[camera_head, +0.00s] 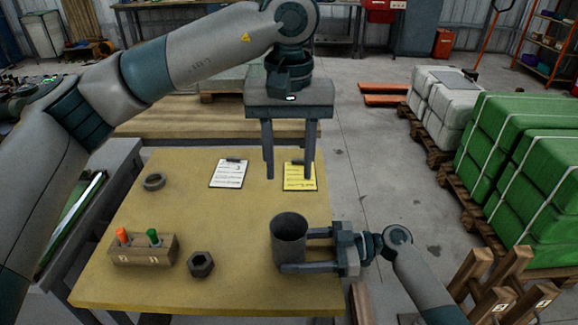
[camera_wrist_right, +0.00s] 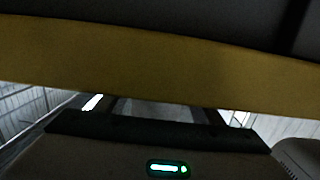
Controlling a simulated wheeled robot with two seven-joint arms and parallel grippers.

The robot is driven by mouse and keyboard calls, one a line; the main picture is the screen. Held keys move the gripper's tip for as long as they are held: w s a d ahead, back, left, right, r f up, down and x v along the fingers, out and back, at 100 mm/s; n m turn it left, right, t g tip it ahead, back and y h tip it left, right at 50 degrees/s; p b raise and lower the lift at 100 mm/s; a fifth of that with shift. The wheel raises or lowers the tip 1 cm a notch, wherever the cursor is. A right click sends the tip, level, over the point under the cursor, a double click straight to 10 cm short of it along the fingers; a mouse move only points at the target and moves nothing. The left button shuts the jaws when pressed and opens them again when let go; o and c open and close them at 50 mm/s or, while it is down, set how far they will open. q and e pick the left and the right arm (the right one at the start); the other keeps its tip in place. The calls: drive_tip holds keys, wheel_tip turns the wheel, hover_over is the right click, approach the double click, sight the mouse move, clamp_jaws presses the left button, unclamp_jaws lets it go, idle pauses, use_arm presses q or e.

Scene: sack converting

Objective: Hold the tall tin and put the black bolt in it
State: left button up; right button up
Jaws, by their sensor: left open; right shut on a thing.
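The tall tin (camera_head: 288,240) is a dark grey open-topped cylinder standing upright at the right part of the yellow table. My right gripper (camera_head: 296,250) is shut on the tin from the right, one finger on its far side and one on its near side. The black bolt (camera_head: 201,264) appears as a dark hexagonal piece on the table to the left of the tin; its shank cannot be made out. My left gripper (camera_head: 290,178) is open and empty, fingers pointing down, above the table behind the tin. The right wrist view does not clearly show the tin.
On the table (camera_head: 220,220) are a wooden block (camera_head: 142,250) with orange and green pegs, a dark ring (camera_head: 154,181), a white clipboard sheet (camera_head: 229,173) and a yellow one (camera_head: 297,178). The middle is clear. Green sacks (camera_head: 520,150) stand on pallets to the right.

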idle(0.3)
drive_tip(key=o, duration=0.9)
drive_tip(key=shift+c, duration=0.2)
drive_tip(key=d+r, duration=0.1)
drive_tip(key=d, duration=1.1)
drive_tip(key=shift+r, duration=0.15)
